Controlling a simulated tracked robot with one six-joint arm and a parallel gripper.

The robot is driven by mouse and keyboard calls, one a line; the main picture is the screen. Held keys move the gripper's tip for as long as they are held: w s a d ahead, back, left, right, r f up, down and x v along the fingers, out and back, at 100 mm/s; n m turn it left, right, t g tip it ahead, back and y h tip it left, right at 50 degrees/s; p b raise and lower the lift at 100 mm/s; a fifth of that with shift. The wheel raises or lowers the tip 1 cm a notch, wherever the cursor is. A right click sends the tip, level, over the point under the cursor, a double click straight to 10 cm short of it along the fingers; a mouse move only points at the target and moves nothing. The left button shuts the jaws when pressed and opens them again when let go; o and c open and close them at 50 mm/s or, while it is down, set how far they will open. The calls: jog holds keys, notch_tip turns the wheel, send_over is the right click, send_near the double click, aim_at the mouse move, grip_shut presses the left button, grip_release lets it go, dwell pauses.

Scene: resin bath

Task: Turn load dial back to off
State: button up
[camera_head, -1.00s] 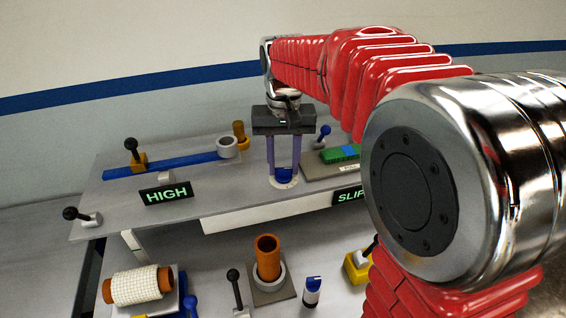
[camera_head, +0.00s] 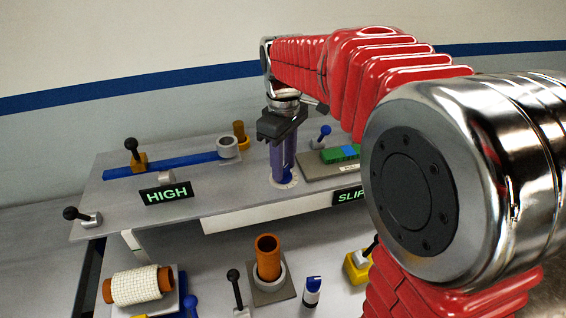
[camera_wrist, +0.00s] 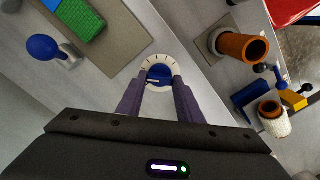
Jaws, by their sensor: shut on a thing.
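The load dial is a blue knob (camera_wrist: 158,75) on a white round scale plate (camera_wrist: 148,63) with dark tick marks, set on the grey bench top. A white line shows on the knob. My gripper (camera_wrist: 160,82) points down at it with two purple fingers, one on each side of the knob, and is shut on it. In the head view my gripper (camera_head: 283,178) stands over the scale plate (camera_head: 285,184), and the fingers hide most of the knob there. Which mark the knob points to cannot be read.
A green block (camera_head: 335,155) lies on a plate behind. A blue ball lever (camera_head: 322,133) stands close by. An orange tube (camera_head: 267,257) stands on the lower level.

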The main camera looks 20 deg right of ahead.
jog(key=n, duration=0.4)
jog(key=shift+n, duration=0.3)
jog(key=n, duration=0.5)
jog(key=shift+r, duration=0.1)
jog(key=o, duration=1.1)
notch_tip(320, 180, up, 14)
jog(key=shift+f, duration=0.2)
dwell(0.5)
